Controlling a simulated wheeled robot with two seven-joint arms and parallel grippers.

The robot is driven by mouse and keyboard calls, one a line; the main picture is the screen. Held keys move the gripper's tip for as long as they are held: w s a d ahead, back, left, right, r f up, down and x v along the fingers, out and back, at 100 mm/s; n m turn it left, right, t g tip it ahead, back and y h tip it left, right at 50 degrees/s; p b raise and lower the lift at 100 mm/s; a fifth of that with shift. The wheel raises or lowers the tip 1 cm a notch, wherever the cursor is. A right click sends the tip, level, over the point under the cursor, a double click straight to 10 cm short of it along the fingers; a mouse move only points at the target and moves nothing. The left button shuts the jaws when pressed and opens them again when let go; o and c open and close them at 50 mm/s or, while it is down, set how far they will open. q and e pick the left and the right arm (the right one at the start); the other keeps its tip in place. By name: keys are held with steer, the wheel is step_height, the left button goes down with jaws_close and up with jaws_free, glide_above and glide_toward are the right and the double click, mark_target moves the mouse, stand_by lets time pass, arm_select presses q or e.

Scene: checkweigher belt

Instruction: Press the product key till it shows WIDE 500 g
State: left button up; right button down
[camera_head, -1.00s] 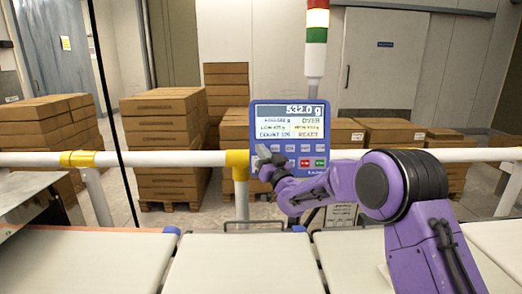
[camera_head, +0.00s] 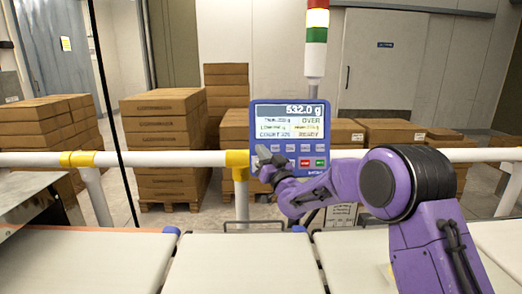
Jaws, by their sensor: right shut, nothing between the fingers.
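The blue checkweigher panel (camera_head: 255,120) stands upright behind the belts. Its screen (camera_head: 290,122) reads 532.0 g at the top and OVER at the right. The smaller lines, including the product line, are too blurred to read surely. Below the screen are two rows of keys; a red key (camera_head: 305,163) and a green key (camera_head: 320,163) show at the lower right. My right gripper (camera_head: 262,155) is shut and empty at the panel's lower left. It covers the keys there; I cannot tell whether it touches one. My left gripper is not in view.
A white rail (camera_head: 200,158) with yellow joints (camera_head: 236,158) runs across behind the belts. Pale conveyor belts (camera_head: 240,265) fill the front. A signal tower (camera_head: 317,40) stands above the panel. Stacked cartons (camera_head: 165,150) stand behind the rail.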

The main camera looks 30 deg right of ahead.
steer(key=s, duration=0.1)
steer(key=s+a+r, duration=0.1)
steer(key=s, duration=0.1)
steer(key=s+a, duration=0.1)
steer(key=shift+s+r, duration=0.2)
stand_by(0.4)
stand_by(0.4)
steer(key=s+a+r, duration=0.2)
steer(key=s+a, duration=0.2)
steer(key=s, duration=0.3)
steer(key=shift+s+r, duration=0.25)
steer(key=shift+s, duration=0.15)
steer(key=shift+d, duration=0.1)
stand_by(1.6)
